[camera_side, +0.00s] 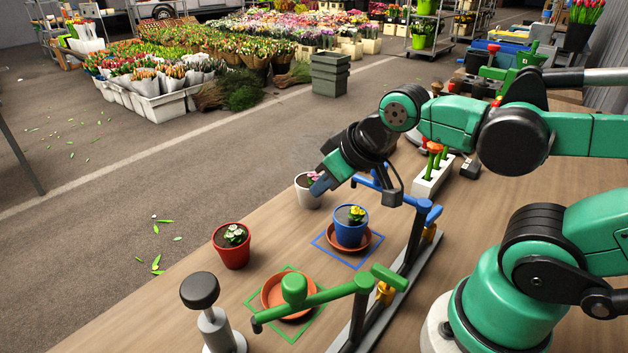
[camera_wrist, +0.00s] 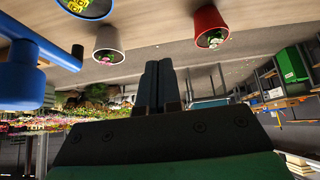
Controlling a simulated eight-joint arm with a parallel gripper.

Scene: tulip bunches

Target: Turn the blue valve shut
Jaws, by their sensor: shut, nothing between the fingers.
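The blue valve is a blue pipe and spout (camera_side: 388,190) with a short blue handle (camera_side: 434,215) on a post at the rail's far end. Part of the blue pipe also shows at the left of the wrist view (camera_wrist: 20,75). The handle's exact angle to the pipe is hard to tell. My gripper (camera_side: 320,186) is shut and empty, beyond the spout's outer end and well left of the handle. Its fingertips overlap the white pot (camera_side: 306,198) in the side view; the wrist view shows the shut fingers (camera_wrist: 158,72) apart from that pot.
A blue pot (camera_side: 350,232) with yellow flowers stands on a saucer in a blue square. A green valve (camera_side: 388,278) reaches over an empty saucer (camera_side: 270,298) in a green square. A red pot (camera_side: 232,255) and a grey knobbed post (camera_side: 212,325) stand left.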

